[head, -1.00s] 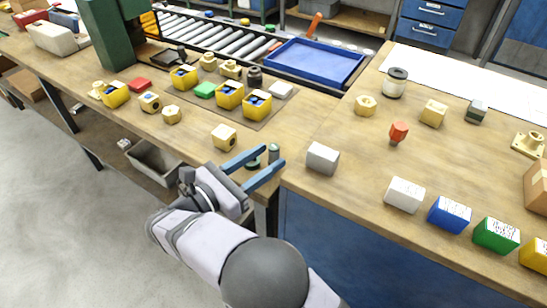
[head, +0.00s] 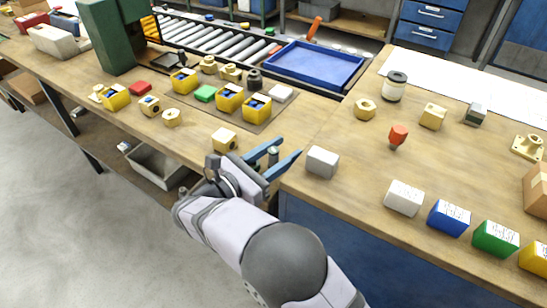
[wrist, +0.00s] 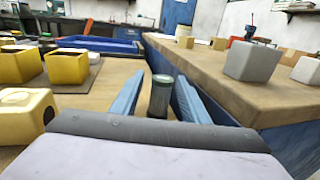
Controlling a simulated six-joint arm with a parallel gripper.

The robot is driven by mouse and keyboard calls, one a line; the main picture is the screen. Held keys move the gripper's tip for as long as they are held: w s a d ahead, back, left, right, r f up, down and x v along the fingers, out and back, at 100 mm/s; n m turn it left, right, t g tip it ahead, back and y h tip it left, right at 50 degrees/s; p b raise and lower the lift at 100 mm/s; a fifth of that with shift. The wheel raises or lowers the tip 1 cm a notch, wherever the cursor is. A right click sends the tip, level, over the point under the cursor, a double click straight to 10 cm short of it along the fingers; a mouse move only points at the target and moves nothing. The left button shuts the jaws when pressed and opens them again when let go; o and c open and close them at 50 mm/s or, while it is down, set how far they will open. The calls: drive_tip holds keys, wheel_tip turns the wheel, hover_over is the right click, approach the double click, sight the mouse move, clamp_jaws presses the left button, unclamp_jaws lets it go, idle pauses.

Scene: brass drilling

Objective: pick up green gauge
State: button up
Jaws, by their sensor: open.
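The green gauge (head: 273,155) is a small dark green upright cylinder near the front edge of the bench. In the wrist view the green gauge (wrist: 160,97) stands between my two blue fingers, with a pale rim at its top and a dark lower part. My gripper (head: 290,146) is open, with one finger on each side of the gauge. In the wrist view my gripper (wrist: 161,80) shows a gap to the gauge on both sides. The gauge's base is partly hidden by my gripper body.
A grey block (head: 322,161) stands just right of my fingers. A brass block with a hole (head: 224,139) lies to the left. Yellow boxes (head: 229,97) sit on a dark mat behind. A blue tray (head: 330,84) is farther back. The bench between the gauge and tray is clear.

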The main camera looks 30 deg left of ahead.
drive_tip(key=shift+w+d, duration=0.2)
drive_tip(key=shift+w, duration=0.5)
clamp_jaws()
